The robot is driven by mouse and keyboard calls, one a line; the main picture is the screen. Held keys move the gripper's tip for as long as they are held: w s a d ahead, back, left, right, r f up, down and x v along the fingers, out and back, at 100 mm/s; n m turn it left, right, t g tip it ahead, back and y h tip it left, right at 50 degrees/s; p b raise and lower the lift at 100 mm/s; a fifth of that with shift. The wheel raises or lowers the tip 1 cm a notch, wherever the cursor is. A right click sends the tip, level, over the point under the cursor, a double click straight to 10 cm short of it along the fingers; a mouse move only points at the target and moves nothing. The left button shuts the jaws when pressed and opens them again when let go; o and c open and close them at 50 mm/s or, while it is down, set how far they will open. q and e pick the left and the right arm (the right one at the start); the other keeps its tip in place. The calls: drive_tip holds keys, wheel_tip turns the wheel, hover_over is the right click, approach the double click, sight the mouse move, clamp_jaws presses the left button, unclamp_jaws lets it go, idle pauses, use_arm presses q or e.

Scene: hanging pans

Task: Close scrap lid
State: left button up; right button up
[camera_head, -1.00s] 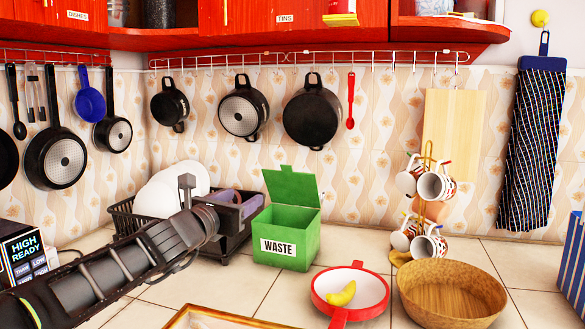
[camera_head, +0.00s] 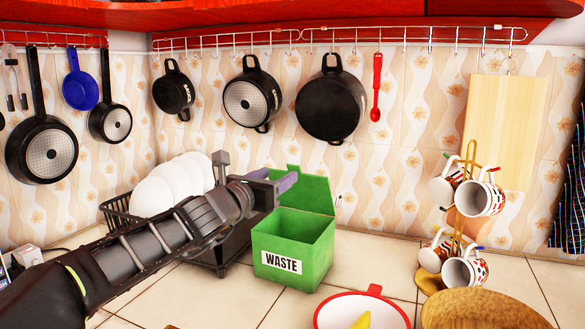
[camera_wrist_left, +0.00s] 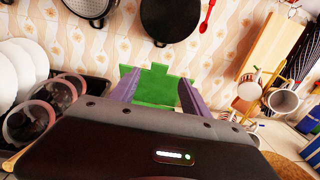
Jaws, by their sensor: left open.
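The green scrap bin (camera_head: 292,258), labelled WASTE, stands on the tiled counter. Its green lid (camera_head: 312,194) is open and tilted up at the back. My left gripper (camera_head: 278,182) is open, with its purple fingers at the left edge of the raised lid, above the bin's left side. In the left wrist view the lid (camera_wrist_left: 157,86) shows between and beyond the two spread fingers (camera_wrist_left: 155,92); the box below is hidden by the gripper body. I cannot tell whether the fingers touch the lid. My right gripper is not in view.
A dish rack (camera_head: 222,258) with white plates (camera_head: 175,187) stands left of the bin, behind my left arm. Pans (camera_head: 330,108) hang above.

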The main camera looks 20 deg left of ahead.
sight(292, 167)
use_arm(q)
drive_tip(key=shift+w+d+p, duration=0.15)
drive_tip(key=shift+w+p, duration=0.2)
drive_tip(key=shift+w, duration=0.95)
drive_tip(key=shift+w+d+p, duration=0.2)
drive_tip(key=shift+w+p, duration=0.15)
drive_tip(key=shift+w, duration=0.95)
drive_tip(key=shift+w+d+p, duration=0.15)
drive_tip(key=shift+w+p, duration=0.2)
drive_tip(key=shift+w, duration=0.95)
drive_tip(key=shift+c, duration=0.2)
clamp_jaws()
